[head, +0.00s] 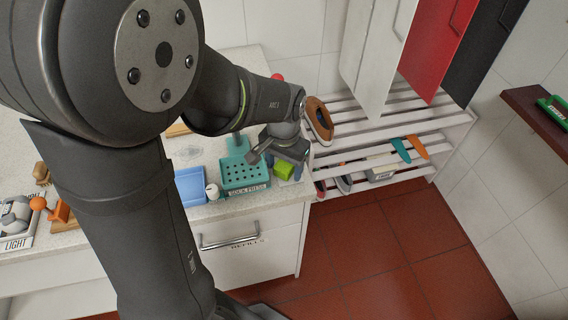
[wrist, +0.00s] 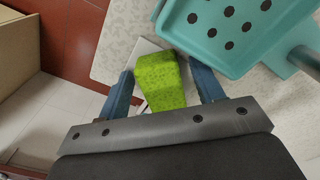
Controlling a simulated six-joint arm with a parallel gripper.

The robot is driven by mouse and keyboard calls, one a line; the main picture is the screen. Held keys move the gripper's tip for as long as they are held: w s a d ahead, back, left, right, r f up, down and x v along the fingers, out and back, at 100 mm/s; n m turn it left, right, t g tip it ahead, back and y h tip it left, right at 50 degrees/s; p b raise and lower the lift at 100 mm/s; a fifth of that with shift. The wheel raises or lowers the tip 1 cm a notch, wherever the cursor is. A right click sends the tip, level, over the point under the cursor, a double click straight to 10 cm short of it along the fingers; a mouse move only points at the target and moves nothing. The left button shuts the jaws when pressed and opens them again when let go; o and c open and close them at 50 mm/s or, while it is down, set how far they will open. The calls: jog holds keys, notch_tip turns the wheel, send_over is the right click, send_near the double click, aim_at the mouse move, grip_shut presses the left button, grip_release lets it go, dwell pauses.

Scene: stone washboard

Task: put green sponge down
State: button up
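The green sponge (head: 284,170) is at the right end of the counter, beside the teal perforated tray marked "SOCK PRESS" (head: 246,187). In the wrist view the sponge (wrist: 160,82) lies between the two blue fingers of my gripper (wrist: 163,82), over a pale flat piece (wrist: 146,48) on the speckled counter. Narrow gaps show between the sponge and the fingers, so my gripper looks open around it. In the head view my gripper (head: 284,164) is low over the counter end. I cannot tell whether the sponge's underside fully rests on the surface.
The teal tray (wrist: 225,35) stands close to the sponge, with an upright post. A blue tray (head: 190,186) is left of it. A white slatted rack (head: 440,133) with hanging boards stands right. The counter edge is near, with red floor (head: 390,235) below.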

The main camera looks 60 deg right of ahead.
aim_at(284, 165)
notch_tip(284, 165, up, 12)
jog(key=shift+r, duration=0.15)
dwell(0.6)
jog(key=shift+f, duration=4.35)
